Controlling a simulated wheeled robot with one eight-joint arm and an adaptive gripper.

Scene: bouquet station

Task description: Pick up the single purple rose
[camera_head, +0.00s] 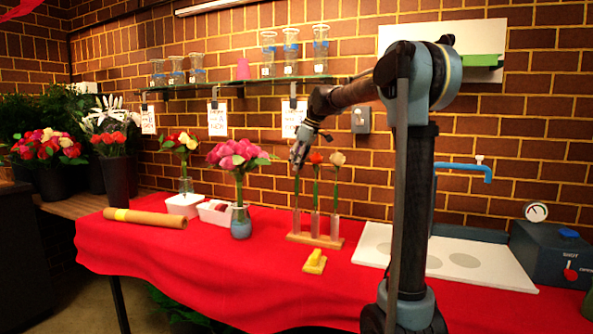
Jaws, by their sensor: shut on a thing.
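My gripper (299,154) is at the wooden rack, above its left tube, pointing down. It is shut on the top of a single flower, whose green stem (296,188) runs down below the fingers toward the left glass tube. The bloom is hidden by the fingers, so its purple color cannot be made out. The wooden rack (322,241) stands on the red cloth.
A vase of pink flowers (240,220) stands left of the rack, with white trays (184,205) and a brown paper roll (145,218) farther left. A yellow object (315,261) lies in front of the rack. A glass shelf (245,82) with beakers hangs above. A white board (470,264) lies right.

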